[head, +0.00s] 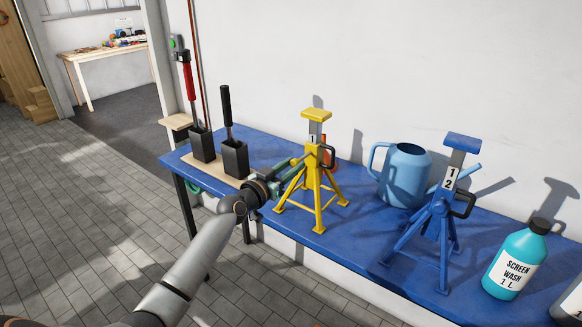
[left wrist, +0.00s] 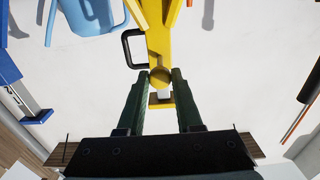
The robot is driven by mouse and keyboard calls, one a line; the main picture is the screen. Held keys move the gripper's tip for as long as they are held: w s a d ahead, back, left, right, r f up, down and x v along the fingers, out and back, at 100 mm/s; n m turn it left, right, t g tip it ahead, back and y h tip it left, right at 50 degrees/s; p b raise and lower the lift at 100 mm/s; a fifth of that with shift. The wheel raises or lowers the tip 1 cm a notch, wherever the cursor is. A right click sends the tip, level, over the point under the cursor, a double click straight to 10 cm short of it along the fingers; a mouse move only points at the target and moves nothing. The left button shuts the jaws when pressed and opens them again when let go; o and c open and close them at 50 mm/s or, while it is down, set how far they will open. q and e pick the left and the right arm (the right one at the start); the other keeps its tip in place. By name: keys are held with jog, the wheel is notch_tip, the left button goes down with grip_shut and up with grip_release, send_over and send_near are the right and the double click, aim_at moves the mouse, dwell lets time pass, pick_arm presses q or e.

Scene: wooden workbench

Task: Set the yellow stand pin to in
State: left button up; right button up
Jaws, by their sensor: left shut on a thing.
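The yellow stand (head: 314,180) stands upright on the blue bench, with a number plate on its post. A black loop handle (head: 330,156) sticks out at its right; in the left wrist view this loop (left wrist: 128,48) is left of the post. A yellow rod (head: 298,160) points left from the stand toward my left gripper (head: 291,169). In the left wrist view my left gripper (left wrist: 160,77) is shut on the rod's round end (left wrist: 160,75). I cannot tell whether the rod or the loop is the pin, nor how deep the pin sits. My right gripper is out of view.
The blue stand (head: 440,215) and a blue watering can (head: 402,175) are to the right, with a screen wash bottle (head: 516,260) beyond. Two black holders with levers (head: 235,155) stand left on the blue bench (head: 350,250). The wall is close behind.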

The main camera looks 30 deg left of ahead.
aim_at(300, 160)
pick_arm(q)
grip_shut()
dwell(0.8)
jog(key=shift+w+f+b, duration=0.15)
jog(key=shift+w+b, duration=0.35)
jog(key=shift+b, duration=0.1)
jog(key=shift+w+d+b, duration=0.15)
jog(key=shift+w+b, duration=0.7)
jog(key=shift+w, duration=0.25)
jog(key=shift+w+b, duration=0.3)
jog(key=shift+w, duration=0.2)
